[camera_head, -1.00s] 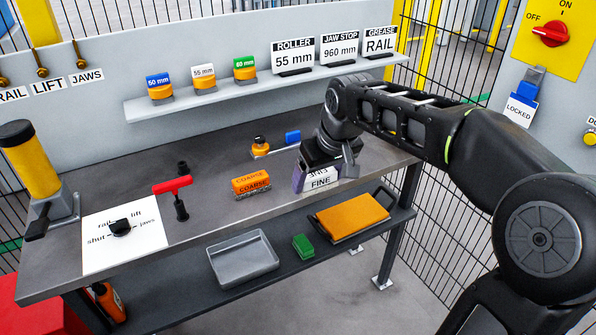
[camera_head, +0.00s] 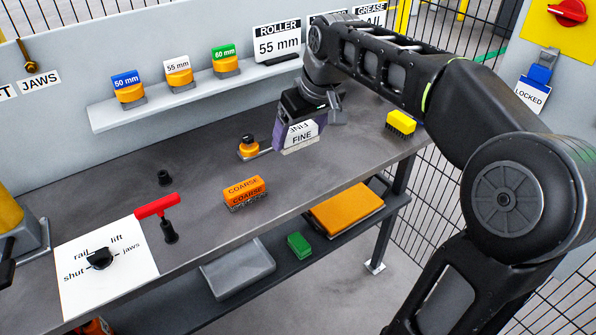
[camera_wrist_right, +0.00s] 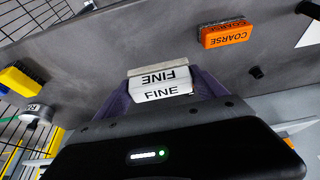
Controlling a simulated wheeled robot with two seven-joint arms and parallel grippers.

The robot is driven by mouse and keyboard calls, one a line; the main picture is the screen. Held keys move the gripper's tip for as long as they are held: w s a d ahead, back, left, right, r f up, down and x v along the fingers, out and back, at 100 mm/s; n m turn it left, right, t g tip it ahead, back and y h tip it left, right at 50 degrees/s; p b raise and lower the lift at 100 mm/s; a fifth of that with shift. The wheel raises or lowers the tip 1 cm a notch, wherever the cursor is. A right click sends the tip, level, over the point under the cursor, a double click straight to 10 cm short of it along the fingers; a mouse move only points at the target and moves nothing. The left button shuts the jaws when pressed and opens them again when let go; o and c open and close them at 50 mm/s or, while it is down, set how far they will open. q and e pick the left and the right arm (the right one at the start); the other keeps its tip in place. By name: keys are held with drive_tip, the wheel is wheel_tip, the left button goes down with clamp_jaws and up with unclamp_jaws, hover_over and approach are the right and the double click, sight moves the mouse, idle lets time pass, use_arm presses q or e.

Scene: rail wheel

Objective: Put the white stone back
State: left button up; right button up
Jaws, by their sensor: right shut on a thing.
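The white stone (camera_head: 302,136), marked FINE, is held between the purple fingers of my right gripper (camera_head: 296,132) above the grey bench top in the head view. In the right wrist view the white stone (camera_wrist_right: 160,82) sits between the fingertips of my right gripper (camera_wrist_right: 160,88), its lettering facing the camera. In the head view I cannot clearly tell its height above the bench. The orange COARSE stone (camera_head: 245,193) lies on the bench to the left and nearer the front edge; it also shows in the wrist view (camera_wrist_right: 226,34). My left gripper is not in view.
A yellow brush (camera_head: 401,122) stands at the bench's right end. An orange-and-black knobbed tool (camera_head: 250,147) sits just left of the white stone. A red T-handle (camera_head: 157,206) and a dial plate (camera_head: 105,277) are at the left. The shelf (camera_head: 165,109) behind holds rollers. Bench between is clear.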

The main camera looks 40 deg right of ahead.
sight(303, 146)
wheel_tip(303, 146, down, 6)
drive_tip(key=shift+r, duration=0.25)
drive_tip(key=shift+f, duration=1.85)
drive_tip(key=shift+f, duration=0.15)
drive_tip(key=o, duration=1.8)
drive_tip(key=shift+o, duration=0.2)
